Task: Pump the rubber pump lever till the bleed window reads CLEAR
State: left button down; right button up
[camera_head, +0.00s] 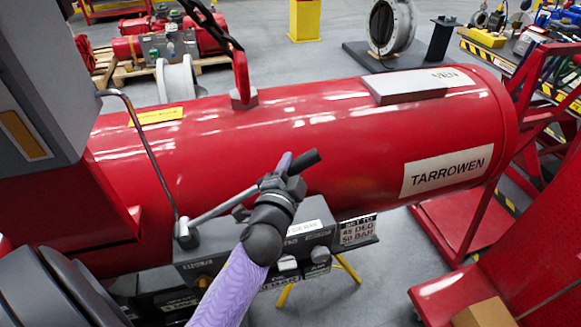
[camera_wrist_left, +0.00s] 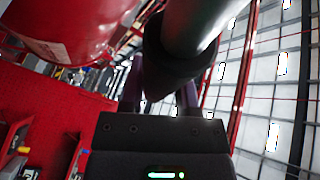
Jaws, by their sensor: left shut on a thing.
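The pump lever is a grey rod (camera_head: 222,207) rising to the right from a dark pivot, with a black rubber grip (camera_head: 304,161) at its end. My left gripper (camera_head: 284,170) is shut on this grip in the head view. In the left wrist view the lever (camera_wrist_left: 185,40) passes between the gripper's purple fingers (camera_wrist_left: 160,92). The lever's pivot sits on a dark grey pump box (camera_head: 215,240) in front of the red cylinder. I cannot make out a bleed window or its reading. My right gripper is not in view.
A large red cylinder (camera_head: 330,140) marked TARROWEN lies behind the pump box. A sign reading 45 DEG 50 BAR (camera_head: 358,230) is at the box's right. A thin bent grey rod (camera_head: 150,150) stands left of the lever. A red frame (camera_head: 470,225) stands at right.

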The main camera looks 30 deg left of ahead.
aim_at(301, 215)
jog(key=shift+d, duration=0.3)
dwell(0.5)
pick_arm(q)
jog(key=shift+f, duration=0.1)
jog(key=f+m+g+b, duration=0.1)
jog(key=f, duration=0.2)
jog(key=w+d+f+m+g+b, duration=0.1)
jog(key=f, duration=0.3)
jog(key=w+f+m, duration=0.1)
jog(key=f+m, duration=0.1)
jog(key=f, duration=0.2)
jog(key=shift+d+g+b, duration=0.35)
jog(key=shift+g+b, duration=0.05)
jog(key=shift+s+f, duration=0.1)
jog(key=shift+f, duration=0.2)
jog(key=shift+c, duration=1.7)
grip_release()
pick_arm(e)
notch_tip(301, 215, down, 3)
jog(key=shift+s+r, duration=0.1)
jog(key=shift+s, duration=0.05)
pick_arm(q)
jog(key=shift+f, duration=0.1)
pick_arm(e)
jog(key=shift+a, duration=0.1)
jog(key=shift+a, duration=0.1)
